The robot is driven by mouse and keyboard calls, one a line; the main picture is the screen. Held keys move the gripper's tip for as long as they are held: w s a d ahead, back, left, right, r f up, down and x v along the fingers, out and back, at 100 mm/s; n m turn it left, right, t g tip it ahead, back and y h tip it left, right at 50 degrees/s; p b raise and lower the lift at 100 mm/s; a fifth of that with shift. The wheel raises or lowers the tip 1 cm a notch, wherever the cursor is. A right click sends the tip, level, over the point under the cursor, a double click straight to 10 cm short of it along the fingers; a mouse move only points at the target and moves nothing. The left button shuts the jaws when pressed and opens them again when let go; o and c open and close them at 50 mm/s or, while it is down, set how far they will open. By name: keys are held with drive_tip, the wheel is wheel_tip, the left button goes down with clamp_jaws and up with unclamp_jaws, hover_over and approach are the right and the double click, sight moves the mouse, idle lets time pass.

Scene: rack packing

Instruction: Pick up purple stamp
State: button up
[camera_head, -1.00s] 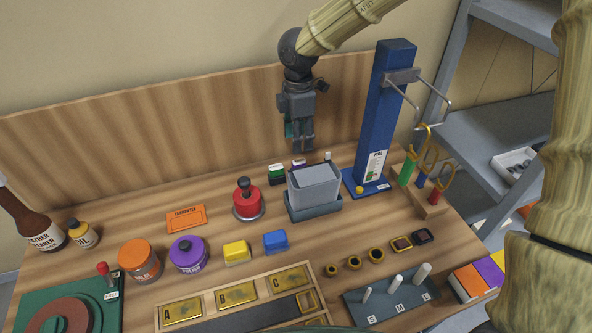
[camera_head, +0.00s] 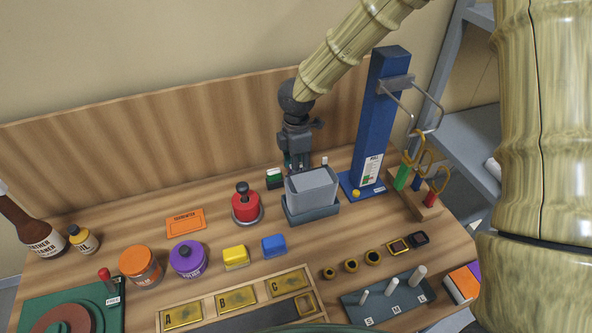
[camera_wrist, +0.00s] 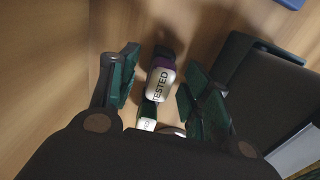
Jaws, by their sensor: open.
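The purple stamp (camera_wrist: 161,79) shows in the wrist view, with a white top reading "TESTED" and a purple band. It lies between the two open green-padded fingers of my gripper (camera_wrist: 155,85), apart from both. In the head view my gripper (camera_head: 297,163) points down behind the grey bin and hides the purple stamp there. A green stamp with a white top (camera_head: 274,178) stands just left of my gripper; in the wrist view a green stamp (camera_wrist: 147,117) sits directly below the purple one.
The grey bin (camera_head: 312,189) stands close in front of my gripper and shows at the right in the wrist view (camera_wrist: 245,80). A blue post (camera_head: 380,120) rises to the right. A red stamper (camera_head: 246,207) stands to the left. The wooden back panel is behind.

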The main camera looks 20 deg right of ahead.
drive_tip(key=shift+f, duration=1)
drive_tip(key=shift+c, duration=0.2)
clamp_jaws()
drive_tip(key=shift+r, duration=0.1)
wheel_tip(320, 180, up, 10)
drive_tip(key=shift+f+b, duration=0.1)
drive_tip(key=shift+b, duration=0.95)
